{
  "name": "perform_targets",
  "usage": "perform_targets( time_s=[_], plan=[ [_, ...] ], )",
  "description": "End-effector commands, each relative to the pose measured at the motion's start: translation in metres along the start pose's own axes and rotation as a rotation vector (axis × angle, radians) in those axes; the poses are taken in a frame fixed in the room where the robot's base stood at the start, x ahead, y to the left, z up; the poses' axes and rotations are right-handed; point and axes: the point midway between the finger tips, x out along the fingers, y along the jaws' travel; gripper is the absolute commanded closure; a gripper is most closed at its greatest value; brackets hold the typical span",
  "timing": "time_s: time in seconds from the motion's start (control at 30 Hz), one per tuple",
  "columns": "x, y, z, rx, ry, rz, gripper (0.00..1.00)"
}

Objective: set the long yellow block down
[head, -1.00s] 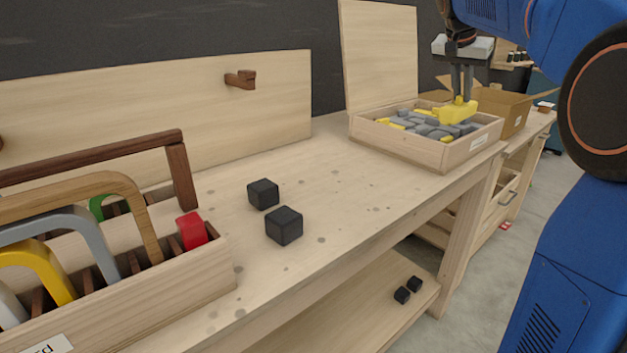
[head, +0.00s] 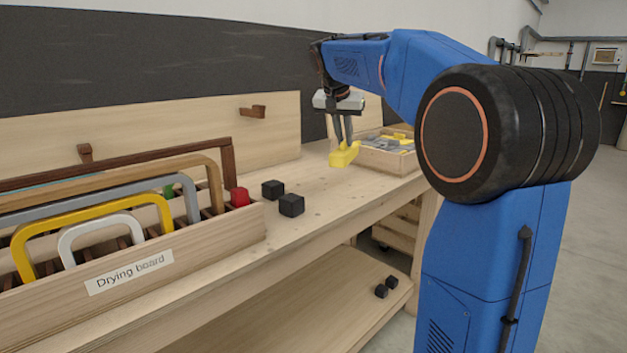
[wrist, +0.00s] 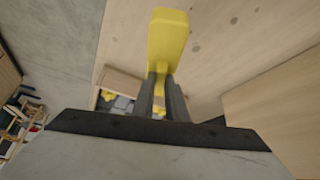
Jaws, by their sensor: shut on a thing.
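The long yellow block (head: 345,154) is held in my gripper (head: 343,140), above the bench and in front of the wooden box. In the wrist view the block (wrist: 166,45) sticks out past the fingers (wrist: 166,97), which are shut on it. Part of the block is hidden between the fingers. It appears clear of the bench top (head: 318,190), but the exact gap is hard to tell.
The wooden box (head: 385,160) of grey and yellow pieces stands behind the block. Two black cubes (head: 291,205) lie on the bench, beside the "Drying board" rack (head: 215,238) with coloured arches and a red block (head: 239,197). Bench between cubes and box is free.

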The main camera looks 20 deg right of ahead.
Motion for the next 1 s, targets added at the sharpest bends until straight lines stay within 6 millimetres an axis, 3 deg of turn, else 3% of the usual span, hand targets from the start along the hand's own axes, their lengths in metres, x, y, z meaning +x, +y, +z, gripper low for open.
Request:
perform_targets(
  time_s=[0.13,0.43,0.7,1.0],
  plan=[
    [0.022,0.001,0.013,0.0,-0.002,0.002,1.0],
    [0.041,0.0,0.023,0.0,0.0,0.001,1.0],
    [0.069,0.0,0.04,0.0,-0.001,0.001,1.0],
    [0.071,0.0,0.041,0.0,0.0,0.0,1.0]
  ],
)
